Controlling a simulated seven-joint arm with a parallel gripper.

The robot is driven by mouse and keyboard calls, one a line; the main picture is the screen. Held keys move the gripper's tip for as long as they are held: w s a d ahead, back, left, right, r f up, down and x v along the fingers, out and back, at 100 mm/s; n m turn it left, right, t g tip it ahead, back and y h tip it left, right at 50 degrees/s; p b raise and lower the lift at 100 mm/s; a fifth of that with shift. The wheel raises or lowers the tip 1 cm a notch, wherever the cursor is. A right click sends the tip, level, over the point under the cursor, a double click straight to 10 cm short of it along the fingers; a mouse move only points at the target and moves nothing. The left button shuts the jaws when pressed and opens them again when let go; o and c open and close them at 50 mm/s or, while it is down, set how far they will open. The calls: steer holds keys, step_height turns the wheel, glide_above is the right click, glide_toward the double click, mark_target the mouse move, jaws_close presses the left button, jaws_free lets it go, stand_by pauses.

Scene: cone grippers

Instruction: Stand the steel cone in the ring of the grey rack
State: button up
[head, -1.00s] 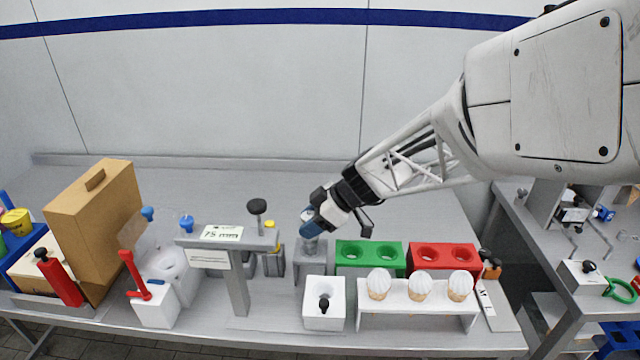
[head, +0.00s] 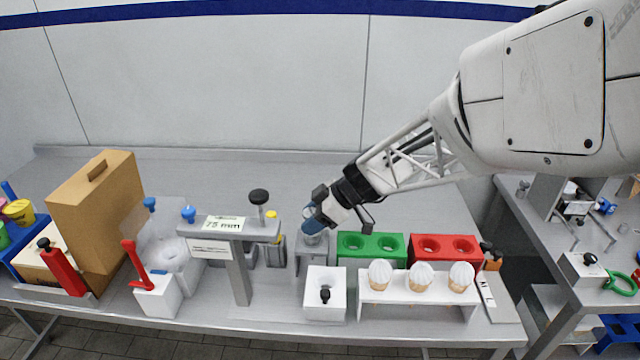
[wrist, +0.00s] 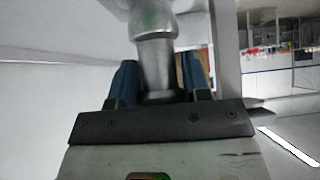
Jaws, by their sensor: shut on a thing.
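My gripper (head: 314,220) has blue fingers and is shut on the steel cone (wrist: 155,55). In the wrist view the shiny grey cone stands between the two blue fingers. In the head view only a small grey part of it (head: 313,239) shows under the fingers. The grey rack (head: 311,264) stands just below, left of the green rack. The cone is at the top of the grey rack. The ring is mostly hidden by the fingers and cone, so I cannot tell whether the cone rests in it.
The green rack (head: 371,261) and red rack (head: 445,262) have empty holes. A white rack (head: 418,302) holds several white-topped cones in front. A white box with a black knob (head: 325,312) stands in front. A grey 75 mm gauge stand (head: 239,277) is close on the left.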

steer(key=shift+f, duration=0.45)
stand_by(0.4)
steer(key=o, duration=1.2)
steer(key=v, duration=0.7)
steer(key=shift+d+r, duration=0.3)
